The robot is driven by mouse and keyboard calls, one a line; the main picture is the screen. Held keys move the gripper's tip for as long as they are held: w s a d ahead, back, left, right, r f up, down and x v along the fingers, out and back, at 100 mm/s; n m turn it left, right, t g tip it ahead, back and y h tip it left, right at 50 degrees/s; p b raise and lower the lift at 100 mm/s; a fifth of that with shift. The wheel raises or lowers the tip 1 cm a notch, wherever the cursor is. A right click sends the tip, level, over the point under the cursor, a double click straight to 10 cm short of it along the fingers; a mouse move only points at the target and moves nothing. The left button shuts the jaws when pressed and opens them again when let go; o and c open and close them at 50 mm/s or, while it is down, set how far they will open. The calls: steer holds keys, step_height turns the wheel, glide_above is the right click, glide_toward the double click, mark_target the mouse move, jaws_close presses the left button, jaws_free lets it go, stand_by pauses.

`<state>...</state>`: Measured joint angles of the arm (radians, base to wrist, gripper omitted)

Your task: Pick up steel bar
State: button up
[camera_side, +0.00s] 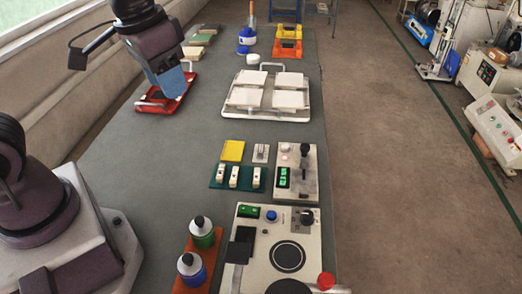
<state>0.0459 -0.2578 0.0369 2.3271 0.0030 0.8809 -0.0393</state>
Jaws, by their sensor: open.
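My gripper (176,86) is at the upper left, pointing down over a red tray (165,106) on the grey-green table. It is open, but the gap between its fingers is hard to make out at this angle. The red tray has pale metal parts along its edges. I cannot clearly make out the steel bar; the gripper covers part of the tray. Whether the fingers touch anything there cannot be told.
A white tray (268,117) with several pale tiles stands right of the red tray. A control box (297,174), a larger tester (245,283) and bottles (202,232) stand nearer. The table's middle left is clear.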

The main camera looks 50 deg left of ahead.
steer(key=w+f+n+g, duration=0.2)
steer(key=w+f, duration=0.5)
steer(key=w, duration=0.1)
steer(key=n+t+y, duration=0.1)
steer(key=n, duration=0.6)
glide_toward(261, 148)
steer(key=f, duration=0.2)
steer(key=d+f, duration=0.1)
steer(key=shift+d+f, duration=0.15)
steer(key=shift+f, duration=0.2)
steer(key=shift+w+a+f, duration=0.1)
steer(key=shift+a+f, duration=0.2)
steer(key=shift+f, duration=0.55)
steer(key=shift+w+a+f, duration=0.15)
steer(key=shift+a+f, duration=0.15)
steer(key=shift+f, duration=0.55)
steer(key=shift+w+a+f, duration=0.1)
steer(key=shift+a+f, duration=0.2)
steer(key=shift+f, duration=0.55)
steer(key=shift+c, duration=0.5)
jaws_close()
